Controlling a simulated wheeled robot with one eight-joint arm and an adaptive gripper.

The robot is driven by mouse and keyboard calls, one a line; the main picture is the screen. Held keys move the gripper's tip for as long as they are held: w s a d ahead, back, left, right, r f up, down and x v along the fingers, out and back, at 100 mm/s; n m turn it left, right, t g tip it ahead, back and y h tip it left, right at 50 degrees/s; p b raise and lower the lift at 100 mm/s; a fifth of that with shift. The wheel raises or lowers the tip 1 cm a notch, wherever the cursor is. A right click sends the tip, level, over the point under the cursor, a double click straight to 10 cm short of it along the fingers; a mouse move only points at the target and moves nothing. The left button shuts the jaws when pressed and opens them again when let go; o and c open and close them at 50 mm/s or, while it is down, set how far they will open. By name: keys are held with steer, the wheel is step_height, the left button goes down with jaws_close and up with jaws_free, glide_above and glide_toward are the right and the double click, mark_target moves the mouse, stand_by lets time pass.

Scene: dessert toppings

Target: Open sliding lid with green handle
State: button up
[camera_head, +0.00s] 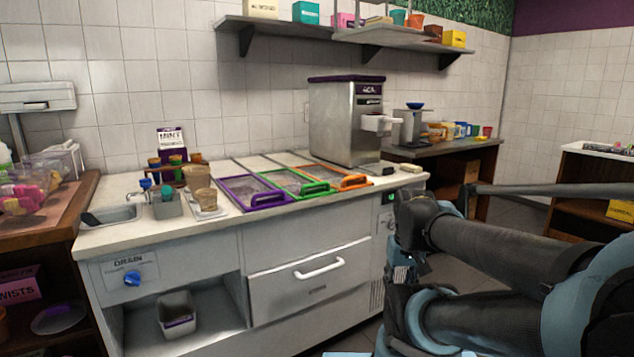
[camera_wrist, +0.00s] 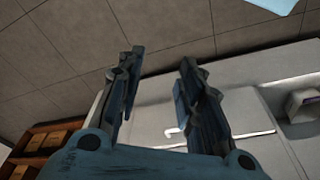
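The lid with the green handle (camera_head: 318,189) is a green-framed, see-through panel set in the white counter top. It sits between the purple-framed lid (camera_head: 250,193) and the orange-framed lid (camera_head: 341,179), roughly in line with them. Its handle is at the front edge, and what lies under it is too small to make out. My arm is at the lower right of the head view, apart from the lids. In the wrist view my gripper (camera_wrist: 160,57) has its two fingers spread with nothing between them. It points over the floor and the cabinet front, and no lid shows there.
A steel dispenser (camera_head: 345,120) stands behind the orange lid. Cups (camera_head: 203,187) and a small sink (camera_head: 110,215) are left of the purple lid. Below is a drawer with a white handle (camera_head: 319,268). A shelf (camera_head: 300,28) hangs above; the space over the lids is free.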

steer(key=shift+r, duration=0.1)
steer(key=w+a+r+m, duration=0.3)
steer(key=w+r, duration=0.5)
steer(key=r, duration=0.2)
steer(key=w+a+r+m, duration=0.2)
steer(key=w+a+r, duration=0.1)
steer(key=w+r, duration=0.6)
steer(key=w+a+r+m+y, duration=0.1)
steer(key=w+a+r+m, duration=0.2)
steer(key=w+a+r, duration=0.6)
steer(key=w+a+r+m, duration=0.3)
steer(key=w+a+r, duration=0.3)
steer(key=w, duration=0.5)
steer(key=x, duration=1.2)
steer(key=s+a+x, duration=0.1)
steer(key=x, duration=0.5)
steer(key=shift+a+f, duration=0.1)
jaws_close()
